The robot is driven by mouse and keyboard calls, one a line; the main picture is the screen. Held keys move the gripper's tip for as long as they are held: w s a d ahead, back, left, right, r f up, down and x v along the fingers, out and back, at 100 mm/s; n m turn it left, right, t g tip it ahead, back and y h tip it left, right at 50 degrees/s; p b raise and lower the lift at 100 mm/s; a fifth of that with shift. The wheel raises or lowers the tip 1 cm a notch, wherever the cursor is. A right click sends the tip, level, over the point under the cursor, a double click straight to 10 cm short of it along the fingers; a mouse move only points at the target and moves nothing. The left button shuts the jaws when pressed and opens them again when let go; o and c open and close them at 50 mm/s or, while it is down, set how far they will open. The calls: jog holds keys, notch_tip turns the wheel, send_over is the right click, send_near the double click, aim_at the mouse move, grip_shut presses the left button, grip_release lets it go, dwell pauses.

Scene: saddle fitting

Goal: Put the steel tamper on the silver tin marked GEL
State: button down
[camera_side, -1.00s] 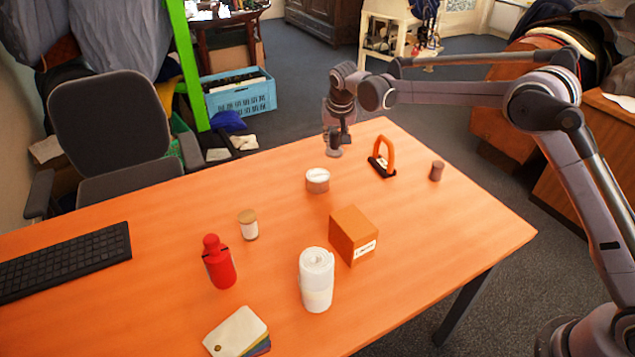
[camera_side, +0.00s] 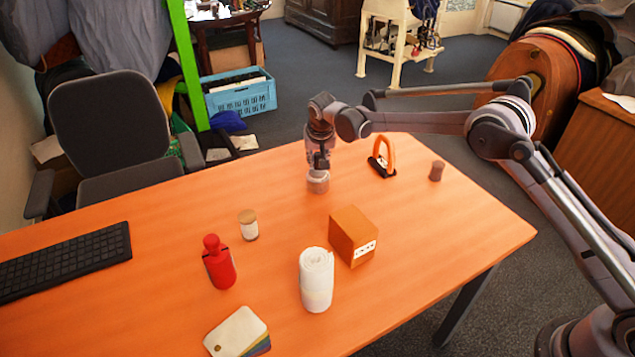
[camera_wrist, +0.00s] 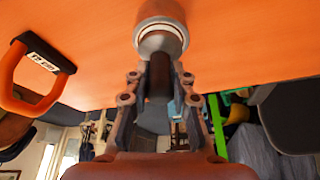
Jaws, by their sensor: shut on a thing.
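The steel tamper has a dark handle (camera_wrist: 159,75) and a round steel base, seen in the wrist view. My gripper (camera_side: 319,160) is shut on the handle, and its fingers close around it in the wrist view (camera_wrist: 158,92). The tamper hangs upright, base down. The silver tin (camera_side: 317,186) stands on the table directly below it, and its top is largely covered by the tamper. The tamper's base meets the tin's top in the side view; I cannot tell whether it rests on it or sits just above. The tin's marking is not readable.
A black-based orange handle (camera_side: 383,158) stands right of the tin, with a small brown cylinder (camera_side: 437,171) beyond. An orange box (camera_side: 353,236), a white roll (camera_side: 316,280), a red bottle (camera_side: 219,263) and a lidded jar (camera_side: 248,226) stand nearer.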

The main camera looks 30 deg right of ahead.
jog(key=c, duration=1.1)
grip_release()
jog(key=shift+f, duration=0.15)
jog(key=shift+c, duration=0.2)
jog(key=s+d+r+n, duration=0.1)
jog(key=s+r, duration=0.5)
jog(key=r, duration=0.4)
jog(key=s+d+r, duration=0.2)
jog(key=s+r, duration=0.5)
jog(key=r, duration=0.2)
jog(key=s+d+r+n+t+y, duration=0.1)
jog(key=s+d+r+n, duration=0.15)
jog(key=s, duration=0.75)
jog(key=s+d+f+t, duration=0.1)
jog(key=s+f, duration=0.1)
jog(key=s, duration=0.7)
jog(key=s+d+f+n+t, duration=0.1)
jog(key=s+d+f, duration=0.1)
jog(key=s, duration=0.6)
jog(key=shift+s+d+f+y, duration=0.25)
jog(key=shift+s+f+y, duration=0.15)
jog(key=shift+f, duration=0.35)
